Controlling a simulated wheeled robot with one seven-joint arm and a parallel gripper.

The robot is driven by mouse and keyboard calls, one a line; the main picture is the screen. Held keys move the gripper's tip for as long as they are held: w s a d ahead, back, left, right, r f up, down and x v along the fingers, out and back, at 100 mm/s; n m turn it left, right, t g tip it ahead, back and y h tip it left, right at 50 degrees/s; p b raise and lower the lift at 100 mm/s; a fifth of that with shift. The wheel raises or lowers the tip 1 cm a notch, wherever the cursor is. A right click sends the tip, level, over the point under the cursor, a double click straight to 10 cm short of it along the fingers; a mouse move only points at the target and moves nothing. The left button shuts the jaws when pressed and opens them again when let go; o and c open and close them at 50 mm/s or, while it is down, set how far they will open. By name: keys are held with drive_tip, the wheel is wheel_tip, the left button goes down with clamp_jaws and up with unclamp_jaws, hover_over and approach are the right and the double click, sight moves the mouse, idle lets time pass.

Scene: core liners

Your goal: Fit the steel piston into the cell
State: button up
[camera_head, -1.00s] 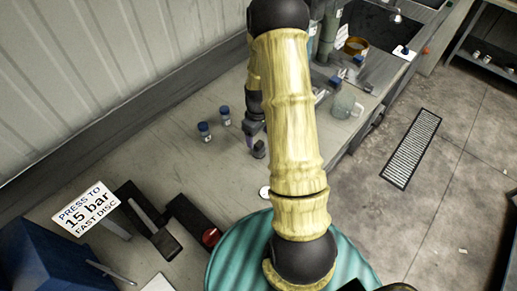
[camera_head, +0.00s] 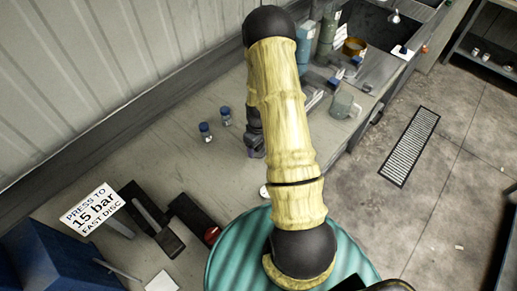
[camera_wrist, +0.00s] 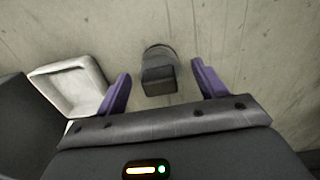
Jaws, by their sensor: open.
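A dark grey block with a square top and a rounded part behind it (camera_wrist: 158,76) stands on the bench. It looks like the steel piston, though I cannot be sure. My gripper (camera_wrist: 161,86) is open, its two purple fingers on either side of the block with gaps between. In the head view my gripper (camera_head: 256,146) is low over the bench, mostly hidden behind my arm, and the block cannot be told apart from it there. I cannot surely identify the cell in either view.
A pale, shallow tray (camera_wrist: 72,86) lies left of my fingers in the wrist view. Two blue-capped vials (camera_head: 205,132) stand on the bench. A black fixture with a red knob (camera_head: 212,235) and a 15 bar sign (camera_head: 97,211) are nearer. A glass mug (camera_head: 344,104) stands right of my arm.

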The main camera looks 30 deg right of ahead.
drive_tip(key=shift+c, duration=0.2)
drive_tip(key=shift+s, duration=0.1)
drive_tip(key=c, duration=1.4)
drive_tip(key=shift+o, duration=0.2)
drive_tip(key=shift+r, duration=0.2)
drive_tip(key=shift+w+r+b, duration=0.2)
drive_tip(key=shift+r+b, duration=0.2)
drive_tip(key=shift+r, duration=0.2)
wheel_tip(320, 180, up, 8)
drive_tip(key=shift+s+r+b, duration=0.1)
drive_tip(key=shift+r+b, duration=0.15)
drive_tip(key=shift+b, duration=0.95)
